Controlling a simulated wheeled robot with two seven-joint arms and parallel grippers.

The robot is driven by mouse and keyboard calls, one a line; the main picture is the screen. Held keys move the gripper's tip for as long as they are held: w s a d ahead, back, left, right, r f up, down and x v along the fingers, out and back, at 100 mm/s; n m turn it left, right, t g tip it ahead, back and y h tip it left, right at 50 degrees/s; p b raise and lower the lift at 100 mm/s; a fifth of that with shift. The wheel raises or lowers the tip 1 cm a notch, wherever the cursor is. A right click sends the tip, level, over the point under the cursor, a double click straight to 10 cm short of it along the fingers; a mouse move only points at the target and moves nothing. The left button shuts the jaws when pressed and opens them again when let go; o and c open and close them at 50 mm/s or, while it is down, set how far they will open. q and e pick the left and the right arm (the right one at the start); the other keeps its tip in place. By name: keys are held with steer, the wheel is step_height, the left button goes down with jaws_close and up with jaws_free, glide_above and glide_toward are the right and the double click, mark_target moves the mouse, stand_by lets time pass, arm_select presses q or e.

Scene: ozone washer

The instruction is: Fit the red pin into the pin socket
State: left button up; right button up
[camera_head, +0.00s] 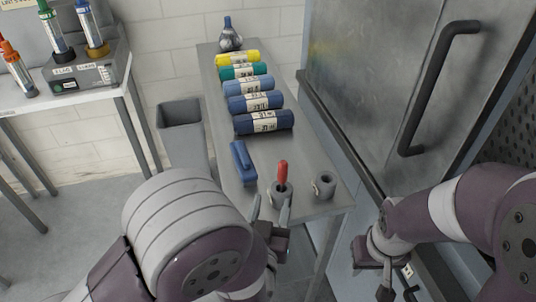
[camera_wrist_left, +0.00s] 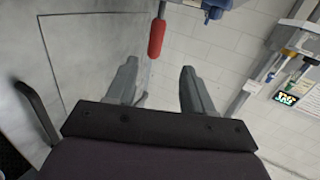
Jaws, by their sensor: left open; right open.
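The red pin (camera_head: 282,173) stands upright in a grey round holder (camera_head: 277,189) near the front end of the narrow metal table. A second grey round piece with an open hole (camera_head: 324,186) stands to its right and looks empty; it may be the pin socket. My left gripper (camera_head: 271,206) is open and empty, just in front of the pin, its fingers partly covering the holder. In the left wrist view the red pin (camera_wrist_left: 157,38) shows beyond the open fingers (camera_wrist_left: 160,80), apart from them. My right gripper (camera_head: 396,289) is open, low at the right, away from the table.
A blue object (camera_head: 243,162) lies left of the pin. A metal cabinet door with a black handle (camera_head: 430,95) stands at the right. A grey bin (camera_head: 181,112) is left.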

mark_target(282, 170)
arm_select(q)
steer(key=shift+t, duration=0.3)
steer(key=w, duration=0.3)
steer(key=w+d+p, duration=0.1)
steer(key=w, duration=0.3)
steer(key=w+d+r+p, duration=0.1)
steer(key=w, duration=0.3)
steer(key=shift+d, duration=0.1)
steer(key=shift+w+f, duration=0.1)
steer(key=shift+w, duration=0.15)
steer(key=shift+s, duration=0.1)
jaws_close()
arm_select(e)
steer(key=shift+s+d+r, duration=0.1)
steer(key=shift+s+r, duration=0.1)
steer(key=shift+r, duration=0.4)
steer(key=shift+s+d+r, duration=0.1)
steer(key=shift+s+r, duration=0.1)
steer(key=shift+r, duration=0.4)
